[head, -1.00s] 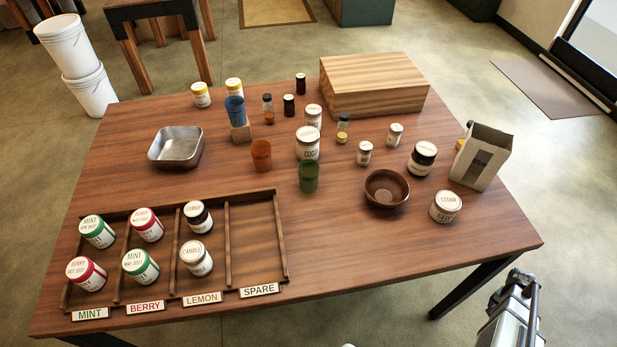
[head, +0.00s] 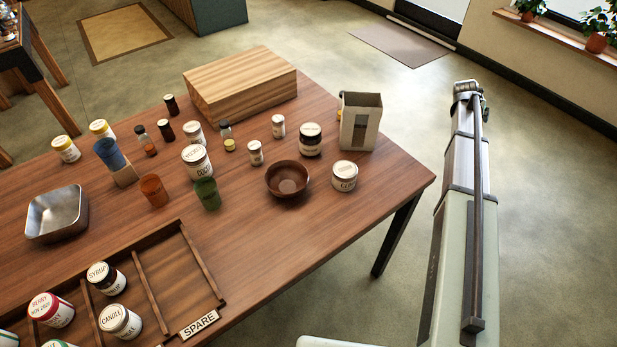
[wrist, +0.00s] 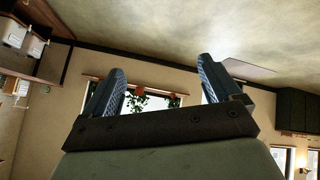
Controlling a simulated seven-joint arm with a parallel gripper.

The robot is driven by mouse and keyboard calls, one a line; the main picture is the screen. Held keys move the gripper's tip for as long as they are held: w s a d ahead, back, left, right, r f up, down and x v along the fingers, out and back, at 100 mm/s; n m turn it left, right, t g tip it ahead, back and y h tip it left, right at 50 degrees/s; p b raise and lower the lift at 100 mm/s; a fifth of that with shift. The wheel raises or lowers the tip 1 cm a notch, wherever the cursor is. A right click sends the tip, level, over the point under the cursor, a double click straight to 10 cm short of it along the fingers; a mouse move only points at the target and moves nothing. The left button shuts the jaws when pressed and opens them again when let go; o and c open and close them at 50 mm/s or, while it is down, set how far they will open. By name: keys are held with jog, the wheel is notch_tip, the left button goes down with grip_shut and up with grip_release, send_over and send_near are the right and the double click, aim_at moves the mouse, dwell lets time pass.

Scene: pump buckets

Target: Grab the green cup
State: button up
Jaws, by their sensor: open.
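The green cup (head: 207,194) stands on the wooden table in the head view, just in front of a large white-lidded jar (head: 197,162) and between the orange cup (head: 154,190) and the brown bowl (head: 288,179). My gripper (wrist: 160,85) shows in the wrist view with its two fingers wide apart and nothing between them. It faces the wall and window of the room, away from the table. In the head view my raised arm stands right of the table, well apart from the cup. The green cup is not in the wrist view.
A blue cup (head: 109,153) on a wooden block, a metal tin (head: 57,212) and several jars stand around. A wooden box (head: 240,87) is at the back and a carton (head: 360,121) at the right. A divided rack (head: 156,290) lies in front. Bare tabletop lies right of the rack.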

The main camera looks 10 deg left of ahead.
jog(key=w+a+r+n+t+y, duration=0.1)
jog(key=w+a+r+n+t, duration=0.35)
jog(key=a+r, duration=1)
jog(key=s+a+n+g+y, duration=0.15)
jog(key=s+a, duration=0.25)
jog(key=a, duration=0.8)
jog(key=s+a+f+n+g+y, duration=0.15)
jog(key=s+a, duration=0.35)
jog(key=a, duration=0.7)
jog(key=s+a+n+g+y, duration=0.15)
jog(key=s+a, duration=0.25)
jog(key=a, duration=0.9)
jog(key=n+g, duration=0.6)
jog(key=n, duration=0.1)
send_near(208, 194)
jog(key=w+a, duration=0.1)
jog(key=w, duration=0.1)
notch_tip(208, 194, down, 8)
jog(key=shift+a+r, duration=0.1)
jog(key=shift+w+a+f, duration=0.1)
jog(key=shift+w+f, duration=0.05)
jog(key=shift+f, duration=2.8)
